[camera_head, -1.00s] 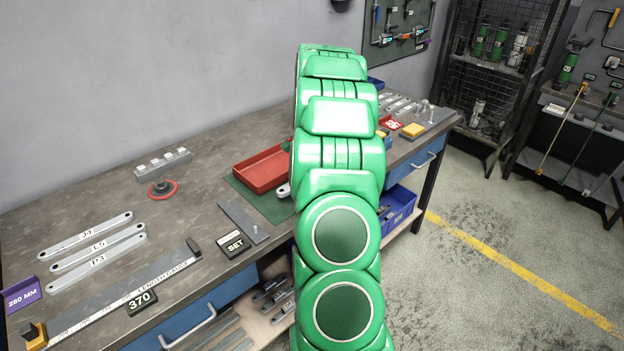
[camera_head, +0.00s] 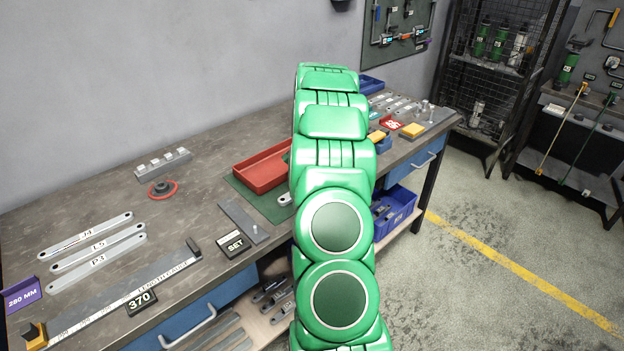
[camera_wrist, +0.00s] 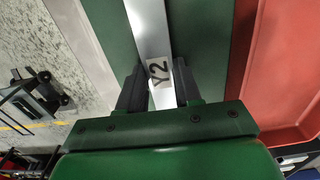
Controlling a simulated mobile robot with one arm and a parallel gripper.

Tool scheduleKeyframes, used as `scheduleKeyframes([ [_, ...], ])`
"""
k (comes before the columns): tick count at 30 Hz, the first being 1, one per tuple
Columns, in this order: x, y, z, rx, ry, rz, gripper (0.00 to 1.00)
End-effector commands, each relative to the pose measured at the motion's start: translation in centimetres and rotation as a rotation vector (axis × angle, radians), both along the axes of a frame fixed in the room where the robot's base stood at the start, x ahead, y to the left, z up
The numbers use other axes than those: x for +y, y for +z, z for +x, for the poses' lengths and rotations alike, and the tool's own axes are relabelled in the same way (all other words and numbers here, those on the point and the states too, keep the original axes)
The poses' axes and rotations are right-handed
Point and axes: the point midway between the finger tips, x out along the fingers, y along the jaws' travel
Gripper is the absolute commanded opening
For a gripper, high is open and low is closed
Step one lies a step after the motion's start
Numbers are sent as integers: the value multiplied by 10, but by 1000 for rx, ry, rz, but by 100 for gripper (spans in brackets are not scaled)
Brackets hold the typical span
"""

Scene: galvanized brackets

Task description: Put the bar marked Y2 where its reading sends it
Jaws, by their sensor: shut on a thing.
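In the wrist view the bar marked Y2 (camera_wrist: 153,40) is a flat silver bar with a white label. My gripper (camera_wrist: 153,92) is shut on it, with a dark jaw on each side of the label. The bar runs up out of the frame, above a green mat (camera_wrist: 206,45). In the head view my green arm hides the gripper and most of the bar; a light rounded end (camera_head: 285,198) shows at the arm's left edge. A length gauge (camera_head: 120,300) with a 370 plate (camera_head: 141,301) lies at the front left.
A red tray (camera_head: 262,170) lies on the mat, beside the gripper. Bars marked J4 (camera_head: 88,235), L5 (camera_head: 100,247) and P3 (camera_head: 92,264) lie at left near a purple 280 MM sign (camera_head: 22,295). A SET block (camera_head: 236,244) stands near the front edge. A blue bin (camera_head: 393,205) sits below.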

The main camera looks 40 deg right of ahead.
Motion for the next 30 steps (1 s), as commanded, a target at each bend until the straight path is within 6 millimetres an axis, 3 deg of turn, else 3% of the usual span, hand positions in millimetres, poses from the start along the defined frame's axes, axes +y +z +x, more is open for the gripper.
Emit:
scheduleKeyframes([
  [4, 0, -2, 0, 0, 0, 0, 0],
  [5, 0, -2, 0, -1, 0, 0, 37],
  [9, 0, -2, 0, -1, 0, -1, 58],
  [23, 0, 4, 1, -2, 0, -1, 59],
  [30, -1, 32, 2, -6, 0, -4, 59],
])
